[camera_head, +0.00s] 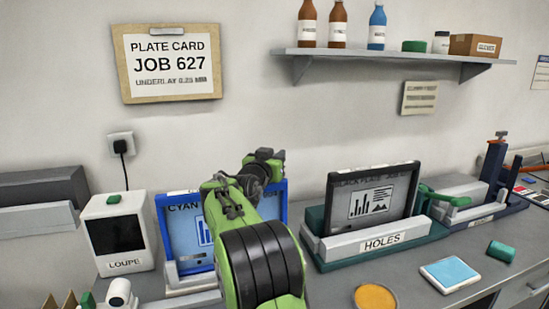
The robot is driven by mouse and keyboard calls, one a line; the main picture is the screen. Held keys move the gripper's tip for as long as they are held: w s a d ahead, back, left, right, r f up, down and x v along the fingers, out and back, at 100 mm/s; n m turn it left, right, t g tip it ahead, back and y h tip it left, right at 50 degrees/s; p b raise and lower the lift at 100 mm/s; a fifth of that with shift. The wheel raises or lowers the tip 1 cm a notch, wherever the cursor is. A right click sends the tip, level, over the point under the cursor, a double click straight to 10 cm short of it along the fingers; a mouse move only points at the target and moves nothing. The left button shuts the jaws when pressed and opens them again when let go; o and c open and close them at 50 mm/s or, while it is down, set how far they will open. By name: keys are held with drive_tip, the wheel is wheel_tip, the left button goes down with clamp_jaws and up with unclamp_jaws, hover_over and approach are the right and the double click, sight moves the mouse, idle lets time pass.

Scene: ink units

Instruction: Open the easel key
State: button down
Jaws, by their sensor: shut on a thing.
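My green and black arm reaches up through the middle of the view. My dark gripper (262,165) is at its far end, in front of the upper right of the blue-framed cyan plate (186,228). The plate stands upright on a pale easel base (190,283); my arm covers its right part. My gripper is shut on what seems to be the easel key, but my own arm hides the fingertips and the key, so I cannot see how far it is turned.
A loupe box (122,232) stands left of the plate. A black-framed plate (370,195) stands at right in the HOLES station (375,243), with a green lever (452,197) beside it. A blue pad (449,274), a green cylinder (500,251) and an orange disc (375,298) lie in front.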

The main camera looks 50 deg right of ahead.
drive_tip(key=shift+g, duration=0.3)
drive_tip(key=c, duration=1)
unclamp_jaws()
drive_tip(key=shift+c, duration=0.2)
drive_tip(key=b+v, duration=0.2)
drive_tip(key=v, duration=1.3)
drive_tip(key=shift+s+a+f, duration=0.15)
drive_tip(key=shift+a, duration=0.2)
